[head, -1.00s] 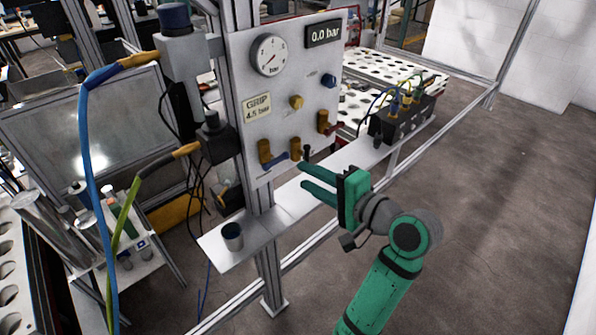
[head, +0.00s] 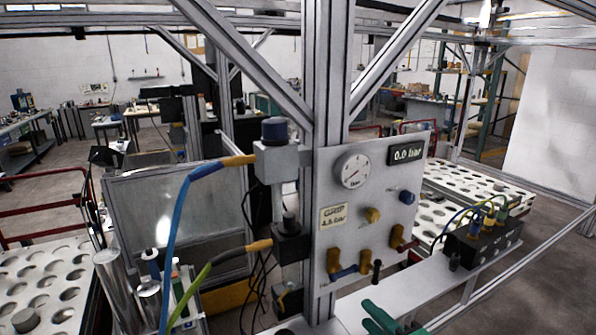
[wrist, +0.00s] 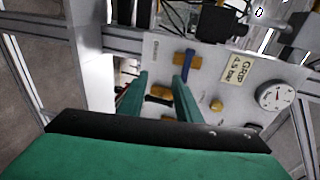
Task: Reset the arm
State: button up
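My gripper (head: 378,320) shows only as green fingertips at the bottom edge of the head view, in front of the shelf below the valve panel. In the wrist view its two green fingers (wrist: 158,90) stand apart, and I see nothing held between them. The fingers point toward the grey panel (wrist: 205,82) with its yellow fittings. The rest of my arm is below the head picture and hidden there.
The panel (head: 405,175) carries a round gauge (head: 354,170), a display (head: 406,153) reading 0.0 bar and a "GRIP 4.5 bar" label (head: 333,217). A shelf (head: 405,285) runs below it, with a black connector block (head: 482,240) at right. Metal posts (head: 333,80) frame the panel.

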jog(key=s+a+f+n+h, duration=0.15)
jog(key=s+f, duration=0.25)
jog(key=f, duration=0.4)
jog(key=s+a+f+h, duration=0.2)
jog(key=s+a+f, duration=0.15)
jog(key=f, duration=0.45)
jog(key=s+a+f+n+h, duration=0.1)
jog(key=s+a+f+h, duration=0.1)
jog(key=s+f, duration=0.35)
jog(key=s+a+n, duration=0.5)
jog(key=s, duration=0.6)
jog(key=s+a+n, duration=0.5)
jog(key=s+n, duration=0.1)
jog(key=s, duration=0.6)
jog(key=shift+s+a+r+t, duration=0.2)
jog(key=shift+a+t, duration=0.05)
jog(key=shift+t, duration=0.15)
